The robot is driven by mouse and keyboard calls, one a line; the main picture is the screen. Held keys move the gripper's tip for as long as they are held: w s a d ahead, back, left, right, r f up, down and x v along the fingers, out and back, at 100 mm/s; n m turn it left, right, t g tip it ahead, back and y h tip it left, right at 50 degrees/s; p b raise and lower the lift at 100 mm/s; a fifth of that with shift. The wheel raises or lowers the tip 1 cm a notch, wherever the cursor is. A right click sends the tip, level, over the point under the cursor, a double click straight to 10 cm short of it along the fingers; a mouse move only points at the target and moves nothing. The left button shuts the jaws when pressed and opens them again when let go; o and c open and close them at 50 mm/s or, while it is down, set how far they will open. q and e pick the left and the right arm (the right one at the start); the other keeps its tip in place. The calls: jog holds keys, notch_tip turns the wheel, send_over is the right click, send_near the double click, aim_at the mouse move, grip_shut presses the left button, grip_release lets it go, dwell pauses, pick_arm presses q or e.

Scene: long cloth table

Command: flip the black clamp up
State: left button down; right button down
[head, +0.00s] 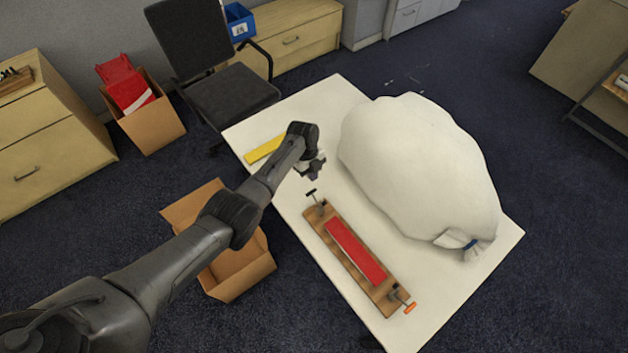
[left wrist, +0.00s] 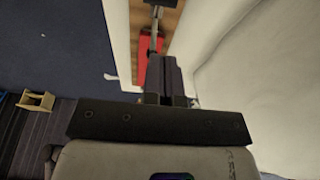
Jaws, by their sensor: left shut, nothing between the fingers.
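The black clamp (head: 320,207) is at the far end of a wooden board (head: 312,224), and its black T-shaped handle (head: 311,192) points away past that end. In the left wrist view the clamp (left wrist: 154,28) shows as a bar just beyond my fingertips. My left gripper (head: 316,174) is shut and empty, just beyond the handle and above the table; it also shows in the left wrist view (left wrist: 163,62). Whether it touches the handle I cannot tell. A red strip (head: 355,250) lies along the board. My right gripper is not in view.
A second clamp with an orange handle (head: 409,308) is at the board's near end. A large white sack (head: 420,165) takes up the table's right side. A yellow bar (head: 264,149) lies at the far left of the white table (head: 345,95). An open cardboard box (head: 240,270) is on the floor.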

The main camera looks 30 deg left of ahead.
pick_arm(q)
jog(key=shift+v, duration=2.35)
jog(key=shift+a, duration=0.1)
jog(key=shift+w, duration=0.1)
